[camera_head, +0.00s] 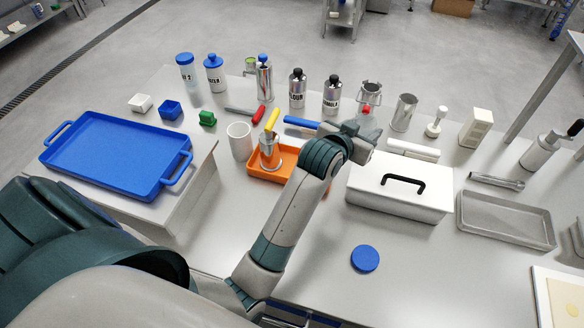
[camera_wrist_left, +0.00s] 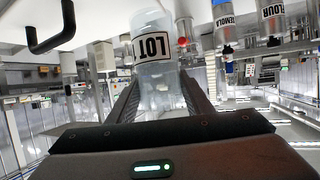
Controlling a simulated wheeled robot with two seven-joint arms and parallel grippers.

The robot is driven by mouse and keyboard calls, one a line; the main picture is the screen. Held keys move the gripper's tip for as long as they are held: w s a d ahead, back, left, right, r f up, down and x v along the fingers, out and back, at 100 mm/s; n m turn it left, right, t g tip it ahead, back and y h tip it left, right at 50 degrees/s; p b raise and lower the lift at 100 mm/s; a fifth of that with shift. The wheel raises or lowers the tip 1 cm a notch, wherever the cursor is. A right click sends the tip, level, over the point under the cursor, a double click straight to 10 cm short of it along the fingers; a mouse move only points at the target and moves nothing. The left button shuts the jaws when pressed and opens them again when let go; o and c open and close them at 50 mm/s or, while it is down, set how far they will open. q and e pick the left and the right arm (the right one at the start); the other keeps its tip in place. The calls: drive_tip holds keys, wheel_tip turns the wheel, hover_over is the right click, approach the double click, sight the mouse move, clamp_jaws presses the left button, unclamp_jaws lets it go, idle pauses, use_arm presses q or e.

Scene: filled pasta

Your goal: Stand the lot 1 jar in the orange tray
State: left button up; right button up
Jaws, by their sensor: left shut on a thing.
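The lot 1 jar (camera_wrist_left: 158,75) is a clear jar whose label reads "LOT"; it appears upside down in the left wrist view, between my fingers. My left gripper (camera_head: 360,132) is shut on it, behind the white box in the head view, where the gripper and arm hide much of the jar. The orange tray (camera_head: 290,159) lies left of the gripper, partly behind my forearm. My right gripper is not in view.
A white box (camera_head: 397,198) with a black handle is close in front of the gripper. A white mug (camera_head: 239,141) stands left of the tray. Several bottles, including a flour bottle (camera_head: 297,90), line the back. A blue lid (camera_head: 365,258) lies on clear table.

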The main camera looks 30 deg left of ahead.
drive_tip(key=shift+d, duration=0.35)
use_arm(q)
drive_tip(key=shift+s+a+f, duration=0.15)
drive_tip(key=shift+a+f, duration=0.15)
drive_tip(key=shift+a, duration=0.1)
drive_tip(key=s+a+f+p, duration=0.3)
drive_tip(key=a+f, duration=0.3)
drive_tip(key=a, duration=0.4)
drive_tip(key=shift+s+f, duration=0.2)
drive_tip(key=shift+s, duration=0.5)
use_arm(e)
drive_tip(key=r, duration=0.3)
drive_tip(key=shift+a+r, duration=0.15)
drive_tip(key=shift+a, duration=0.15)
use_arm(q)
drive_tip(key=shift+d, duration=0.1)
wheel_tip(320, 180, down, 4)
drive_tip(key=shift+p, duration=0.7)
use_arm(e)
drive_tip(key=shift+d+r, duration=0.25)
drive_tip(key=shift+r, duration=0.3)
use_arm(q)
drive_tip(key=shift+f, duration=0.15)
